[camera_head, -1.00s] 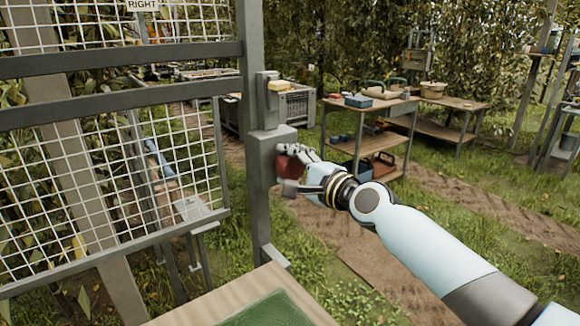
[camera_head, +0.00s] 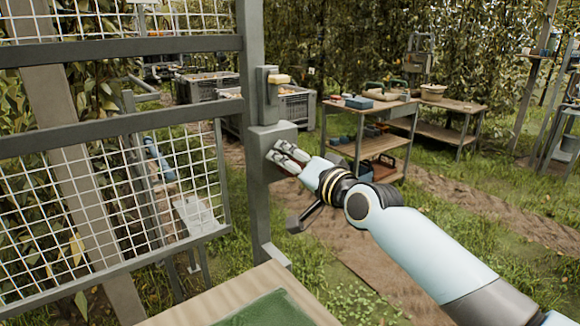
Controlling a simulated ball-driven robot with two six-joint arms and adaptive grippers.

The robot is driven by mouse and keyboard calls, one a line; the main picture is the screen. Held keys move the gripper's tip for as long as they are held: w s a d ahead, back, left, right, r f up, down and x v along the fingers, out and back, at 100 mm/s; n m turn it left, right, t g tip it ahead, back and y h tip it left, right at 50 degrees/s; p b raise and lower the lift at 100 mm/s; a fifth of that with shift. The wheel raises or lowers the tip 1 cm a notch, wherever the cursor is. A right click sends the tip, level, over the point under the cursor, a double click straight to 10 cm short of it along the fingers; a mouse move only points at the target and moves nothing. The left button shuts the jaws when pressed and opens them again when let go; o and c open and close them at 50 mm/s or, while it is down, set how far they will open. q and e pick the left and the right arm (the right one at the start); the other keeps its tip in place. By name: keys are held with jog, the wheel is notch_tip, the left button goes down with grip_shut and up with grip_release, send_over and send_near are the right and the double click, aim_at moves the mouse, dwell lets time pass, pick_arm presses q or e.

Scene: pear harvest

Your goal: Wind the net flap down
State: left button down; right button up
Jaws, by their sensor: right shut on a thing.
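The net flap (camera_head: 120,127), a white mesh in a grey frame, hangs at the left beside a grey post (camera_head: 250,80). A grey winder box (camera_head: 266,140) is fixed to the post. My right gripper (camera_head: 285,157) comes in from the right in front of this box. It is shut on the red crank grip (camera_head: 291,161), mostly hidden between its fingers. A dark crank lever (camera_head: 300,220) with a blocky end shows below the gripper; its link to the grip is hidden. My left gripper is not in view.
A wooden table with a green mat (camera_head: 265,310) lies at the bottom. Wooden benches (camera_head: 372,145) with pots and tools stand behind at the right. Grey crates (camera_head: 292,104) stand behind the post. Grass and a dirt path lie open right of the post.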

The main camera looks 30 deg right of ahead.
jog(key=n, duration=0.1)
jog(key=n+b, duration=0.1)
jog(key=n, duration=0.1)
jog(key=shift+f+n+b, duration=0.3)
jog(key=n+b, duration=0.2)
jog(key=n, duration=0.1)
jog(key=n+b, duration=0.1)
jog(key=n, duration=0.1)
jog(key=n+b, duration=0.1)
jog(key=n, duration=0.1)
jog(key=shift+d+f+t+h, duration=0.1)
jog(key=shift+t+h, duration=0.2)
jog(key=n+b, duration=0.2)
jog(key=n, duration=0.1)
jog(key=shift+n+b, duration=0.3)
jog(key=n+b, duration=0.2)
jog(key=n, duration=0.1)
jog(key=shift+n, duration=0.4)
jog(key=n+b, duration=0.3)
jog(key=n, duration=0.1)
jog(key=shift+d+n+y, duration=0.1)
jog(key=shift+n+y, duration=0.3)
jog(key=n+b, duration=0.3)
jog(key=n, duration=0.1)
jog(key=shift+r+n+y+b, duration=0.15)
jog(key=shift+n+b, duration=0.2)
jog(key=shift+n, duration=0.4)
jog(key=shift+r+n+y+b, duration=0.15)
jog(key=shift+n+b, duration=0.2)
jog(key=shift+n, duration=0.4)
